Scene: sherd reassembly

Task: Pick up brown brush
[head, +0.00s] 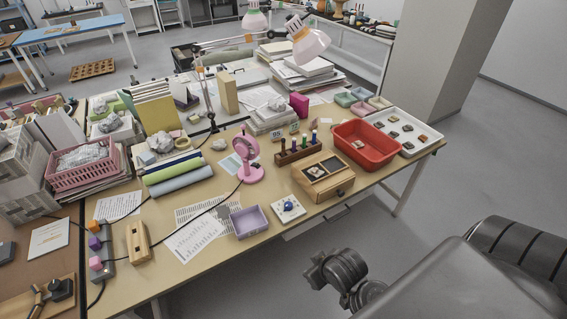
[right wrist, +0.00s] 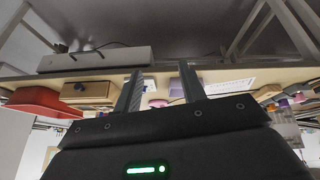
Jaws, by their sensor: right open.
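I cannot clearly pick out a brown brush. A brown wooden rack (head: 297,156) on the table holds several upright handles with dark, green and blue-purple tops; one may be the brush, but they are too small to tell. My right gripper (right wrist: 160,72) shows in the right wrist view with its two fingers apart and nothing between them. It is low, off the table's front edge, and away from the rack. In the head view my right arm is at the lower right; its fingers cannot be made out there. My left gripper is not in view.
The red tray (head: 369,143) and white tray (head: 405,132) stand right of the rack. A wooden box (head: 323,177) lies in front of it, a pink fan (head: 247,158) to its left. The lavender tray (head: 249,221) is near the table's front edge. Lamps hang behind.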

